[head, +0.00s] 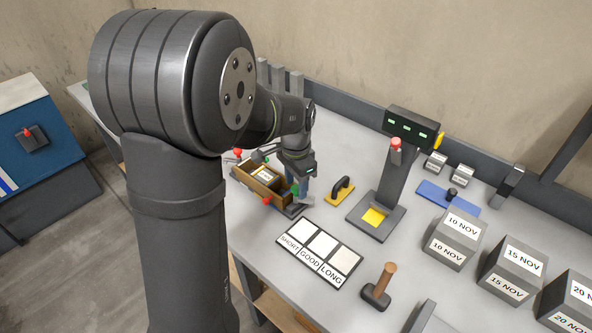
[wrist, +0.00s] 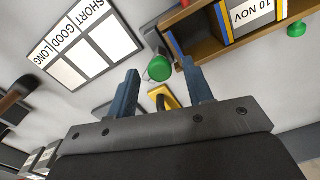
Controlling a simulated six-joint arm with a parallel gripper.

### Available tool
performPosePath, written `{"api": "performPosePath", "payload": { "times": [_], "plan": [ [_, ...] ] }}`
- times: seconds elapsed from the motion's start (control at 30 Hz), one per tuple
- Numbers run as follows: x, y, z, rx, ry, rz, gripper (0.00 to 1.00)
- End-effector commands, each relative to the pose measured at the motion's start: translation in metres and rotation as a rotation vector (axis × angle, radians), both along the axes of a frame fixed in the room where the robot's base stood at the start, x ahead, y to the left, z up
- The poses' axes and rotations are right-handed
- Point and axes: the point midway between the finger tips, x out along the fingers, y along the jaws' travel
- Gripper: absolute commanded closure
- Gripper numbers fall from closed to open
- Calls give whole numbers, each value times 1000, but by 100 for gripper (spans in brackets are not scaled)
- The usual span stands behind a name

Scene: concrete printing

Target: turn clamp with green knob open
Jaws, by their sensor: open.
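A clamp with a round green knob (wrist: 160,68) shows in the wrist view, beside the end of the wooden mould (wrist: 212,50). The knob appears between the two blue fingertips of my gripper (wrist: 160,73), with a gap on each side. My gripper is open and empty. In the head view my gripper (head: 301,186) hangs over the near right end of the mould (head: 243,177), and the green knob (head: 295,189) shows beside its fingers. A second green knob (wrist: 296,29) stands on the mould's other side. The clamp's lever is partly hidden, so its angle is unclear.
Red knobs (head: 267,201) (head: 238,152) sit at the mould's sides. A yellow float with a black handle (head: 341,191) lies just right of my gripper. The SHORT/GOOD/LONG board (head: 320,252) lies in front. A grey stand (head: 390,190) rises farther right.

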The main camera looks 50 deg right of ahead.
Motion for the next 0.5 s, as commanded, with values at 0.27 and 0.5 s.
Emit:
{"api": "performPosePath", "payload": {
  "times": [0.27,0.5],
  "plan": [
    [0,-1,47,-6,-2,0,53],
    [0,-1,107,-6,-2,0,53]
  ]
}}
